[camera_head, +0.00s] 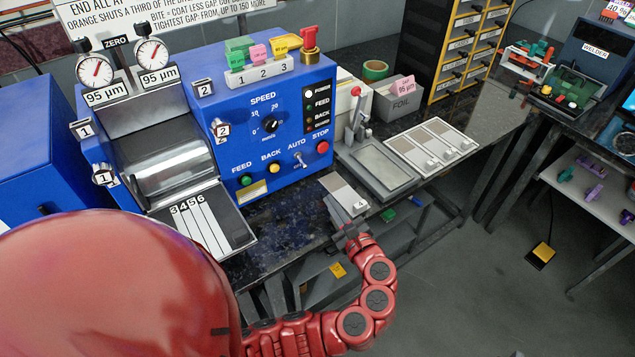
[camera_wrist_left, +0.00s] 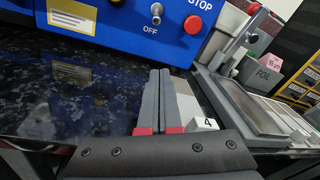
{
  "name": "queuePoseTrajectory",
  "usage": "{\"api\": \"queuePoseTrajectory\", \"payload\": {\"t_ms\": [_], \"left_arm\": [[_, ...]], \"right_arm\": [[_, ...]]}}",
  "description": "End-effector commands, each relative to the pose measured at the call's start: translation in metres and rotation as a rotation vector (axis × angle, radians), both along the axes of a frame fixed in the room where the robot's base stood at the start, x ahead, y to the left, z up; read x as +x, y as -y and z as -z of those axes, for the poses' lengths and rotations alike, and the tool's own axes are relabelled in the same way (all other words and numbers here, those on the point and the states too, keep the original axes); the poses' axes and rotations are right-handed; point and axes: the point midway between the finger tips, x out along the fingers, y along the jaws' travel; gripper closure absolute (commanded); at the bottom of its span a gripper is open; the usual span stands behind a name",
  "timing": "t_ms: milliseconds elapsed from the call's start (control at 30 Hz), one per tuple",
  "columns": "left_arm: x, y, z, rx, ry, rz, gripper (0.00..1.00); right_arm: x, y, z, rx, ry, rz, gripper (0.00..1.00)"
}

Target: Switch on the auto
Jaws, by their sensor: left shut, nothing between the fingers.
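The AUTO toggle switch (camera_head: 299,160) is a small metal lever on the blue machine's front panel, between the yellow BACK button and the red STOP button (camera_head: 322,147). In the left wrist view the lever (camera_wrist_left: 156,14) shows at the top edge, and its tip seems to point down toward the OFF label. My left gripper (camera_head: 350,232) is in front of and below the panel, beside the card marked 4. In the wrist view its grey fingers (camera_wrist_left: 160,75) are together and empty, apart from the switch and below it. My right gripper is out of view.
The green FEED button (camera_head: 246,180) and yellow BACK button (camera_head: 274,167) are left of the switch. The card marked 4 (camera_head: 345,192) lies at the table edge. A grey tray (camera_head: 377,169) with an upright lever stands to the right. The dark tabletop (camera_head: 285,222) before the panel is mostly clear.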

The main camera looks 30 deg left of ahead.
Motion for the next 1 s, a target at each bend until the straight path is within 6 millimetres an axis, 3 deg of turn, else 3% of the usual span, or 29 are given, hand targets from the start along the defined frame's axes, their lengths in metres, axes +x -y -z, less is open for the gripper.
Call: {"api": "queuePoseTrajectory", "payload": {"t_ms": [567, 733, 1000], "left_arm": [[0.050, -0.087, 0.003, -0.001, -0.001, -0.007, 1.00], [0.037, -0.082, -0.019, 0.000, 0.001, 0.002, 1.00], [0.029, -0.081, -0.030, -0.001, -0.001, 0.000, 1.00]], "right_arm": [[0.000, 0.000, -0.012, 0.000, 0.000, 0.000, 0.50], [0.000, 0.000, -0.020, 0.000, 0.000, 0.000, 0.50], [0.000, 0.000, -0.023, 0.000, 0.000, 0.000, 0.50]]}}
